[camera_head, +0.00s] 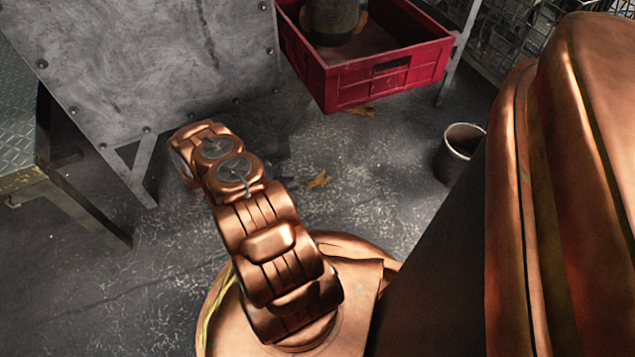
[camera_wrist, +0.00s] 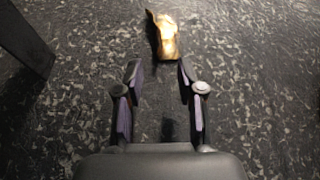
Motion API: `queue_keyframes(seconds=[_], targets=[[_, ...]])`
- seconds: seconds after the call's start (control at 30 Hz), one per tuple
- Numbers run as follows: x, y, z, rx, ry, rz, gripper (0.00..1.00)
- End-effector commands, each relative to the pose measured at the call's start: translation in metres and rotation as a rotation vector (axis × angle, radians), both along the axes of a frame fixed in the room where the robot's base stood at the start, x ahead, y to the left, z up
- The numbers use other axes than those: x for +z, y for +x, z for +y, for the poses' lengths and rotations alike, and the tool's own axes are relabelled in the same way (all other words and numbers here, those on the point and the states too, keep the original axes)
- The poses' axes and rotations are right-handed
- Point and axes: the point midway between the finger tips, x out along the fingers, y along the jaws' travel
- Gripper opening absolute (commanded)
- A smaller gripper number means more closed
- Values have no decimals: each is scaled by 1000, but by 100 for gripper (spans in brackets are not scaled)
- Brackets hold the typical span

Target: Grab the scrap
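A crumpled, golden-brown piece of scrap (camera_wrist: 165,38) lies on the dark floor in the wrist view, just beyond my fingertips. My gripper (camera_wrist: 159,70) is open, with its two fingers apart and only floor between them. The scrap is roughly in line with the gap, a little towards the right finger. In the head view, one orange-brown scrap piece (camera_head: 318,181) lies on the floor right of my arm. Another piece (camera_head: 360,110) lies below the red crate. I cannot tell which of them the wrist view shows. My gripper is not clearly visible in the head view.
A riveted grey metal panel (camera_head: 150,60) on legs stands at upper left, beside a metal table (camera_head: 20,140). A red crate (camera_head: 390,80) holds a dark cylindrical object. A small metal bucket (camera_head: 460,145) stands at right. A dark leg (camera_wrist: 25,45) shows in the wrist view.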

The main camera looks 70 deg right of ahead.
Motion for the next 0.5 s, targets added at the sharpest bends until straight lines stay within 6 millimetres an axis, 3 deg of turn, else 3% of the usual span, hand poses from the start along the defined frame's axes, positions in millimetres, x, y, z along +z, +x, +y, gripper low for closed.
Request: queue_keyframes(seconds=[0.5], targets=[[-22, -35, -29, -1, 0, 3, 38]])
